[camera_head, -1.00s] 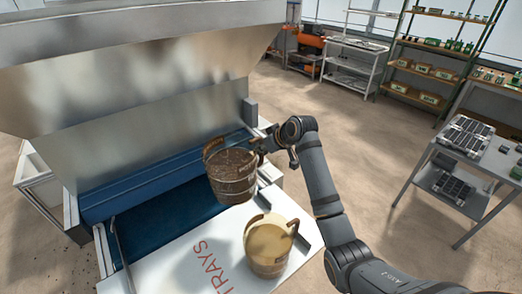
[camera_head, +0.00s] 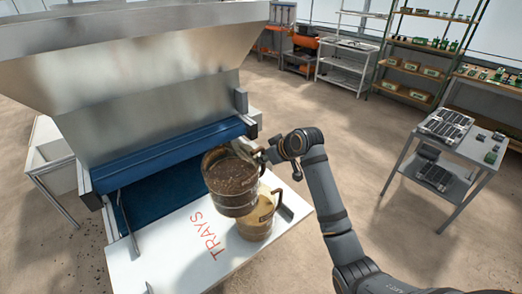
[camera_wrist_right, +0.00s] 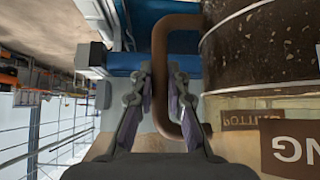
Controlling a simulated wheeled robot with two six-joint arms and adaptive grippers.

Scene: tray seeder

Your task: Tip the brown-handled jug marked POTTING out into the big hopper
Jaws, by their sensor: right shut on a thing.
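The POTTING jug (camera_head: 232,203) is full of dark soil and held above the white TRAYS surface (camera_head: 160,262). In the right wrist view, the jug (camera_wrist_right: 232,104) has its label at the lower right and its brown handle (camera_wrist_right: 163,45) between my fingers. My right gripper (camera_head: 258,157) is shut on that handle; it also shows in the wrist view (camera_wrist_right: 162,95). The jug looks close to upright. The big metal hopper (camera_head: 150,60) stands up and to the left of the jug, with a gap between them. My left gripper is not in view.
A second jug with pale contents (camera_head: 255,228) stands on the white surface, partly hidden by the held jug. A blue belt section (camera_head: 150,200) lies below the hopper. A grey table with trays (camera_head: 468,160) stands at right; the floor between is clear.

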